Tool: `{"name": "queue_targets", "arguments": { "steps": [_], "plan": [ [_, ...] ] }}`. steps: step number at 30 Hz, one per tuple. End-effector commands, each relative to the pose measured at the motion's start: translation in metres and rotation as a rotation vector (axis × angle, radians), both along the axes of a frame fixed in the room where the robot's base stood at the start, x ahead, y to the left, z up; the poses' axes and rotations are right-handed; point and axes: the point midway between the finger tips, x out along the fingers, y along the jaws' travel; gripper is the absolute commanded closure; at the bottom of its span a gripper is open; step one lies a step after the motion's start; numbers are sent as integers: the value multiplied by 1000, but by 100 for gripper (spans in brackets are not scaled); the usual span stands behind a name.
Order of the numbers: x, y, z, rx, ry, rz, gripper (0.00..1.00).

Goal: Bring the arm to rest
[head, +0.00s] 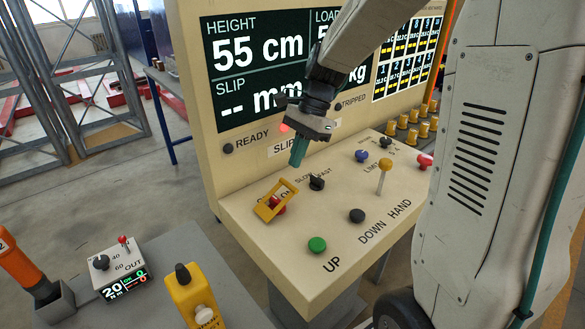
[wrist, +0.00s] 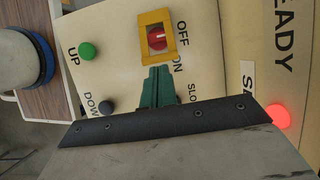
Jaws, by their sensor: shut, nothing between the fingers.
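My gripper (head: 298,153) has teal fingers pressed together with nothing between them. In the head view it hangs above the back part of the sloped control panel (head: 330,255), apart from it. My arm comes down to it from the upper right. In the wrist view the gripper (wrist: 158,72) points toward a red rotary switch (wrist: 157,38) framed by a yellow guard (wrist: 172,18). In the head view the guard (head: 268,208) stands tilted up around the red switch (head: 277,204). The exact gap between fingertips and panel cannot be told.
The panel holds a green button (head: 317,244), a dark button (head: 357,215), a black selector (head: 317,182) and a yellow-knobbed lever (head: 384,170). A display (head: 255,70) rises behind, reading 55 cm. A red lamp (wrist: 277,115) glows. A yellow pendant (head: 197,297) stands at front left.

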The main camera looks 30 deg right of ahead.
Motion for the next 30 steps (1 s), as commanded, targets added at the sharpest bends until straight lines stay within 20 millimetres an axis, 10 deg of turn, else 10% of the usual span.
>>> {"name": "queue_targets", "arguments": {
  "steps": [15, 30],
  "plan": [
    [9, -39, 88, -2, -5, -2, 100],
    [-6, -44, 75, -18, -57, 211, 100]
  ]
}}
